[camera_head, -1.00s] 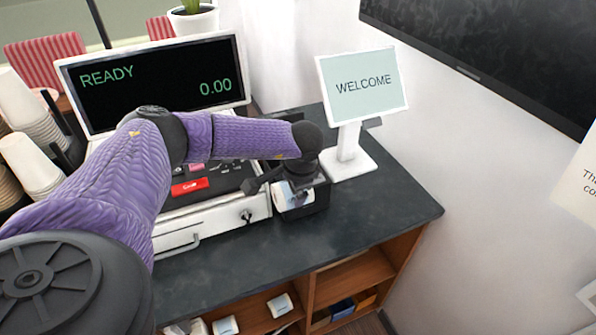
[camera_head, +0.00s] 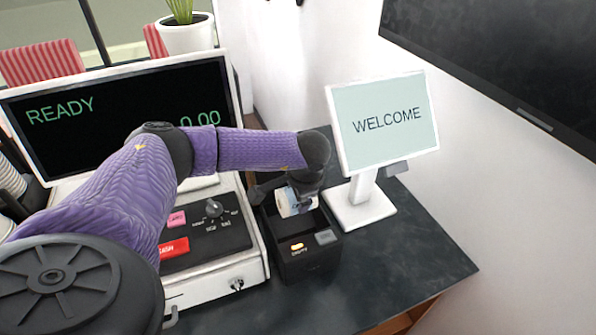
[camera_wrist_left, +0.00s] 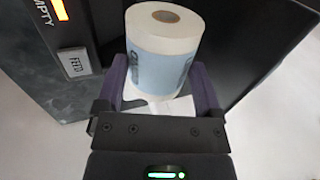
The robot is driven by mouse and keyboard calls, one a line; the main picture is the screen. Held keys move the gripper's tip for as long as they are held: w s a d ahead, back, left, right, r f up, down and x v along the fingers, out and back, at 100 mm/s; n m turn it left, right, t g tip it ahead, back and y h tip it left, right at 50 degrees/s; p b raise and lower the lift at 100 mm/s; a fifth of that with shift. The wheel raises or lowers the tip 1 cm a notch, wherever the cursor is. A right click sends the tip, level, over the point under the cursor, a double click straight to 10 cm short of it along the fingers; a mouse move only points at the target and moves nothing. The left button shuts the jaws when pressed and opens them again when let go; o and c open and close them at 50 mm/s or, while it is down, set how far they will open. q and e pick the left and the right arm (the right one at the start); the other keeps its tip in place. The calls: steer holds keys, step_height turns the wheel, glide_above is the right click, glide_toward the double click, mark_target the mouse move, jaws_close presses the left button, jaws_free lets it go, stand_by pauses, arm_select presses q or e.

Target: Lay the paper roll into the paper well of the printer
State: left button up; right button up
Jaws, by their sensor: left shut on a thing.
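The paper roll (camera_head: 290,203) is white with a blue printed band. My left gripper (camera_head: 303,192) is shut on it, with one finger on each side in the left wrist view (camera_wrist_left: 162,85), where the roll (camera_wrist_left: 163,38) shows its cored end. The printer (camera_head: 306,262) is a black box with an open paper well (camera_head: 312,219) on top. The roll is at the well's back left part; I cannot tell whether it touches the well or hangs above it. My forearm and wrist hide part of the printer's back. My right gripper is not in view.
The printer's front carries a lit orange EMPTY light (camera_head: 298,246) and a FEED button (camera_head: 326,236). A cash register (camera_head: 214,240) stands close on the left. A WELCOME display (camera_head: 385,120) stands close behind right. The dark counter (camera_head: 415,260) is clear to the right.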

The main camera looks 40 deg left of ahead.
arm_select(q)
step_height(320, 180, down, 7)
steer(key=b, duration=0.5)
steer(key=shift+f+b, duration=0.25)
steer(key=shift+b, duration=0.05)
steer(key=o, duration=1.1)
